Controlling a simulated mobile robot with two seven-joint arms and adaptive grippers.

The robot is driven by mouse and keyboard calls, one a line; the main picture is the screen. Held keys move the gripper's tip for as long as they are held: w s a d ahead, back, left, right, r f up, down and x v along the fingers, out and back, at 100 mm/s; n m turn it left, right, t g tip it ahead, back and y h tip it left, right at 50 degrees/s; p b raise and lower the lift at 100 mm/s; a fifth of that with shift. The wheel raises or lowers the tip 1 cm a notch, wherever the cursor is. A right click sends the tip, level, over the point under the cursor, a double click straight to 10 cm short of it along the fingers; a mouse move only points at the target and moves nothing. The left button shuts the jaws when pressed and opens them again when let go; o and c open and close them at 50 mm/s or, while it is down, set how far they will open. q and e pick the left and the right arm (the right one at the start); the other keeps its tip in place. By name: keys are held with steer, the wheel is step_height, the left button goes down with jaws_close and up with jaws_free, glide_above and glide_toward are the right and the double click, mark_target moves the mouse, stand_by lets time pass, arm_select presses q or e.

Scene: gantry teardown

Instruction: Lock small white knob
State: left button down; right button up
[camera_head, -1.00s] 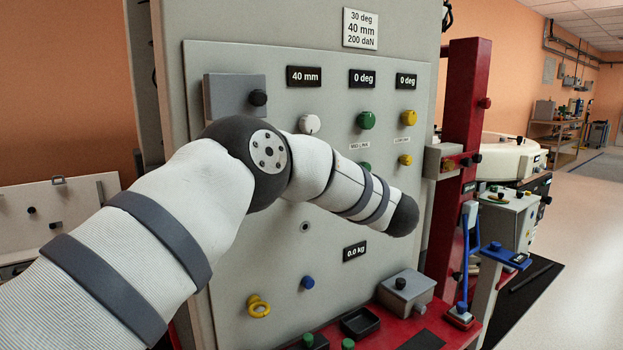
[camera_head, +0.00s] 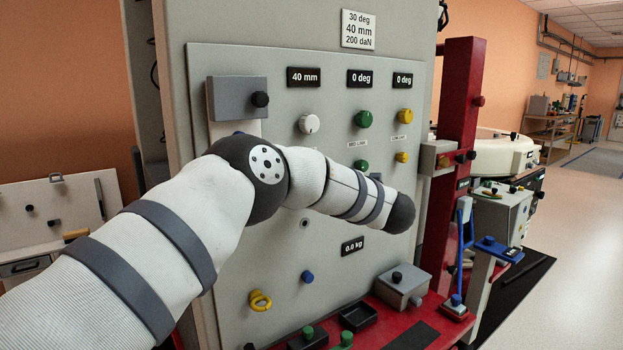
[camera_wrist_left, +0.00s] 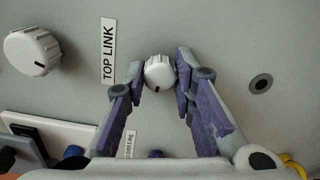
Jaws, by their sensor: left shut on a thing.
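The small white knob (camera_wrist_left: 160,74) is on the grey panel, right of the TOP LINK label (camera_wrist_left: 108,50) in the left wrist view. It has a dark mark on its lower rim. My left gripper (camera_wrist_left: 160,77) is shut on this knob, with one purple-padded finger on each side. In the head view my left arm crosses in front of the panel and hides the small knob and the gripper. A larger white knob (camera_wrist_left: 32,52) sits left of the label, and also shows in the head view (camera_head: 308,124). My right gripper is in neither view.
Green knobs (camera_head: 363,119) and yellow knobs (camera_head: 404,116) stand out right of the large white knob. A blue knob (camera_head: 307,277) and a yellow ring (camera_head: 260,300) are lower on the panel. A red post (camera_head: 460,130) stands at the right, with a red ledge below.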

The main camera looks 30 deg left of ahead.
arm_select(q)
steer(key=shift+n, duration=0.4)
steer(key=c, duration=1.3)
jaws_free()
steer(key=shift+c, duration=0.2)
steer(key=v, duration=1.2)
steer(key=shift+f, duration=0.1)
